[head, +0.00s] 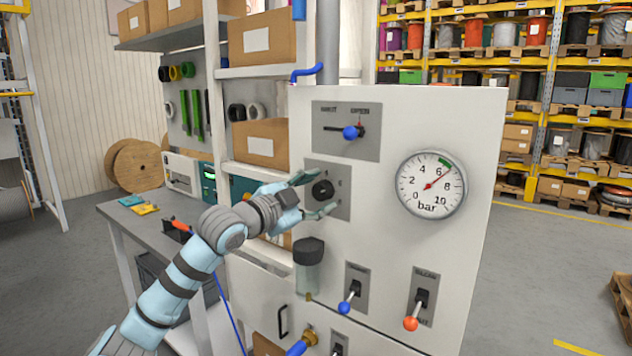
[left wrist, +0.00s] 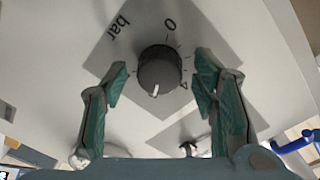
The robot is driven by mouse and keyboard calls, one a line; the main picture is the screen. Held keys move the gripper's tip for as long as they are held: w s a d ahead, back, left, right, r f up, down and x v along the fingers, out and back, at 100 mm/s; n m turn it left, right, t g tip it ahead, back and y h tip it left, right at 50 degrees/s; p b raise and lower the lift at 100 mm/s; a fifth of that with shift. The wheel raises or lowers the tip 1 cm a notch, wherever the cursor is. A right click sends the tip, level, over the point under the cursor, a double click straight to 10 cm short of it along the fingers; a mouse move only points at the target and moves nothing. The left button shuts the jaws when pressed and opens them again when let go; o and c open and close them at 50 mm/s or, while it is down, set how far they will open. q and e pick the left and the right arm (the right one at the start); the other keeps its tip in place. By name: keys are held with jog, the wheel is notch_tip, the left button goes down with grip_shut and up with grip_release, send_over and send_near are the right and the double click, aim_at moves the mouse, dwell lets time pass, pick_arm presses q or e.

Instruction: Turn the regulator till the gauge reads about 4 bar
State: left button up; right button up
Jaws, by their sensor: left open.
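The regulator is a dark round knob (head: 322,191) on a grey plate of the white panel. In the left wrist view the knob (left wrist: 160,69) has a white mark pointing down the picture, with "bar", 0 and 4 printed around it. My left gripper (head: 318,194) is open at the knob. In the left wrist view its fingers (left wrist: 162,80) stand on either side of the knob, with gaps visible. The round gauge (head: 431,184), marked in bar, has its red needle pointing up and right, a little past 6. My right gripper is not in view.
A blue-handled switch (head: 350,132) sits above the knob. Below are a clear filter bowl (head: 309,266), a blue-tipped lever (head: 344,307) and an orange-tipped lever (head: 411,323). A grey workbench (head: 130,216) and shelves with boxes stand left.

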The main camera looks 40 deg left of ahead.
pick_arm(q)
jog(key=shift+s, duration=0.15)
jog(key=shift+c, duration=0.9)
jog(key=c, duration=1)
jog(key=shift+n, duration=0.4)
jog(key=n, duration=0.2)
jog(key=shift+n, duration=0.3)
jog(key=n, duration=0.3)
jog(key=shift+n, duration=0.4)
jog(key=n, duration=0.3)
jog(key=shift+n+t, duration=0.3)
jog(key=n+b, duration=0.1)
jog(key=n, duration=0.3)
jog(key=shift+y, duration=0.3)
jog(key=shift+n, duration=0.3)
